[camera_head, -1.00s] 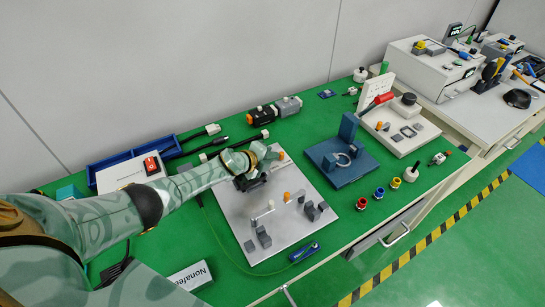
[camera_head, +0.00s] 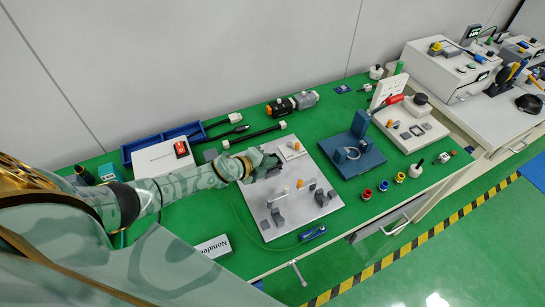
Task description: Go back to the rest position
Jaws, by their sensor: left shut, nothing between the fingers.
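My left gripper (camera_head: 273,163) reaches in from the left on its patterned green arm. It is shut and empty, over the left part of the grey plate (camera_head: 312,207). The plate lies on the green bench and carries several small grey blocks and pegs, with orange and white tips on some. I cannot tell whether the fingertips touch anything on the plate. My right gripper is not in view.
A white box with a red switch (camera_head: 182,148) and a blue tray (camera_head: 140,147) stand behind my left arm. A blue fixture (camera_head: 358,160) and a white board (camera_head: 410,130) stand to the right. A white label block (camera_head: 213,246) lies near the front edge.

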